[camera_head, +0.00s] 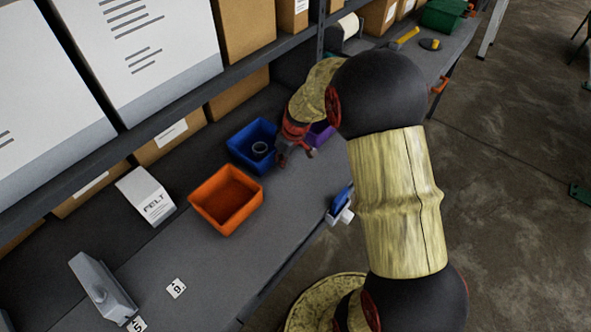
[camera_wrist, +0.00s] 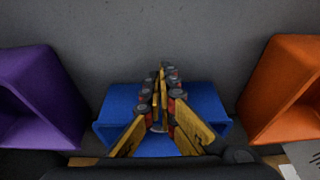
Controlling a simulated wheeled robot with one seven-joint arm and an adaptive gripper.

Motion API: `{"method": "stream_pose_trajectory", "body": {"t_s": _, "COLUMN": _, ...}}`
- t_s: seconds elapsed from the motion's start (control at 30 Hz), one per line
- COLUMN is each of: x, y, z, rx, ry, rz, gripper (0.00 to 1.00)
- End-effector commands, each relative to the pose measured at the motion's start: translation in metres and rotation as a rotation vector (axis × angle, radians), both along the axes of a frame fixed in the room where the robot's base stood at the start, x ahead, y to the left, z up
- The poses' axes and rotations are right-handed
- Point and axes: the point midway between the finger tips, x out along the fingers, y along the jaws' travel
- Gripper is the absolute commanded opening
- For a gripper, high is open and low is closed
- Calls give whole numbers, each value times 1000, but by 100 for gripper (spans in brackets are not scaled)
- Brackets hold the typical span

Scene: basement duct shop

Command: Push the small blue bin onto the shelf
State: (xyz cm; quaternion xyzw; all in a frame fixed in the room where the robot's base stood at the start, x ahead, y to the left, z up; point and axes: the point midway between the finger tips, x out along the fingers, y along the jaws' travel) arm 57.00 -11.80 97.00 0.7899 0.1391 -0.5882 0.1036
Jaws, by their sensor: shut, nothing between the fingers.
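The small blue bin (camera_head: 236,152) sits toward the back of the grey bench, with a grey ring-like part inside it in the head view. The dark shelf strip (camera_head: 112,222) runs along the back, under the shelf unit. My gripper (camera_head: 285,154) is at the bin's right, front side, pointing down. In the wrist view, my gripper (camera_wrist: 163,72) is shut and empty, its fingers crossing in front of the blue bin (camera_wrist: 112,112) and hiding its middle. I cannot tell whether the fingers touch it.
An orange bin (camera_head: 226,200) and a purple bin (camera_head: 320,135) flank the blue one; my gripper partly hides the purple. A white FELT box (camera_head: 147,196) and cardboard boxes (camera_head: 170,142) stand behind. A metal block (camera_head: 103,290) sits near left. Bench front is mostly clear.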

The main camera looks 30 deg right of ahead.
Motion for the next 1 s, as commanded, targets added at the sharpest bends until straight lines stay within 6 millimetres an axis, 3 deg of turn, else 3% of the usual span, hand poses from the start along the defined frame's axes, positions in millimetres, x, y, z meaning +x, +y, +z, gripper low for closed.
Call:
{"method": "stream_pose_trajectory", "body": {"t_s": 0.2, "x": 50, "y": 19, "z": -1, "rx": 0, "ry": -1, "rz": 3, "gripper": 0}}
{"method": "stream_pose_trajectory", "body": {"t_s": 0.4, "x": 78, "y": 29, "z": 0, "rx": 0, "ry": -1, "rz": 1, "gripper": 0}}
{"method": "stream_pose_trajectory", "body": {"t_s": 1.0, "x": 83, "y": 31, "z": 0, "rx": 0, "ry": 0, "rz": 0, "gripper": 0}}
